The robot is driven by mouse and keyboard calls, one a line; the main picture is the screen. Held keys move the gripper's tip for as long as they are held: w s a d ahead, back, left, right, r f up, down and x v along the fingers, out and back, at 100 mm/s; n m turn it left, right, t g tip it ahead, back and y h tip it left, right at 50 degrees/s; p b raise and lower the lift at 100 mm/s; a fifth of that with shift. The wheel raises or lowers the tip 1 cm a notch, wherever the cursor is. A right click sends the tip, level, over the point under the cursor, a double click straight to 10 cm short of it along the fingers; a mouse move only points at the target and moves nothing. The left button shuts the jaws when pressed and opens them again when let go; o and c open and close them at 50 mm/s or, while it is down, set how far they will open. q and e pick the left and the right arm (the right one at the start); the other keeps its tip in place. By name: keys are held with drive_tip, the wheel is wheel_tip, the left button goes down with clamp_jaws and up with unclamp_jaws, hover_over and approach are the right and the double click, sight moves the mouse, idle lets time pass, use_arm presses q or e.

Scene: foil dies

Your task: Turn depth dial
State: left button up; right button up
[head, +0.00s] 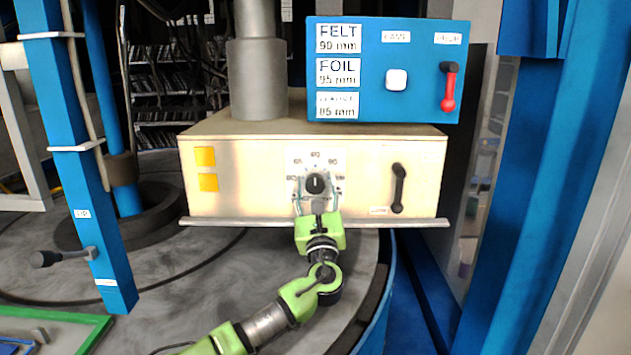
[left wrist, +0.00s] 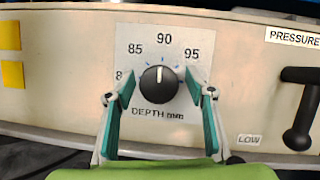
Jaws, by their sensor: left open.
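The black depth dial (head: 316,184) is on the front of the cream box. In the left wrist view the dial (left wrist: 159,85) has a white mark pointing nearly straight up, close to 90. Its scale plate (left wrist: 163,45) shows 85, 90 and 95, with "DEPTH mm" below. My left gripper (head: 318,196) is in front of the dial. In the left wrist view its open fingers (left wrist: 160,92) stand on either side of the knob, with small gaps. The left finger partly covers the lower scale number. My right gripper is not in view.
A blue panel (head: 420,85) above lists FELT 90 mm, FOIL 95 mm and a blurred 85 mm line. It has a red-handled lever (head: 448,90). A black pressure lever (head: 398,188) is right of the dial. A metal ledge (head: 400,222) runs below the box (head: 240,150).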

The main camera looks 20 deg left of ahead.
use_arm(q)
drive_tip(key=shift+w+a, duration=0.1)
drive_tip(key=shift+w, duration=0.05)
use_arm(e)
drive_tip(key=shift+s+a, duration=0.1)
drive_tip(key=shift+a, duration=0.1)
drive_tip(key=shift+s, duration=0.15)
use_arm(q)
drive_tip(key=c, duration=1.1)
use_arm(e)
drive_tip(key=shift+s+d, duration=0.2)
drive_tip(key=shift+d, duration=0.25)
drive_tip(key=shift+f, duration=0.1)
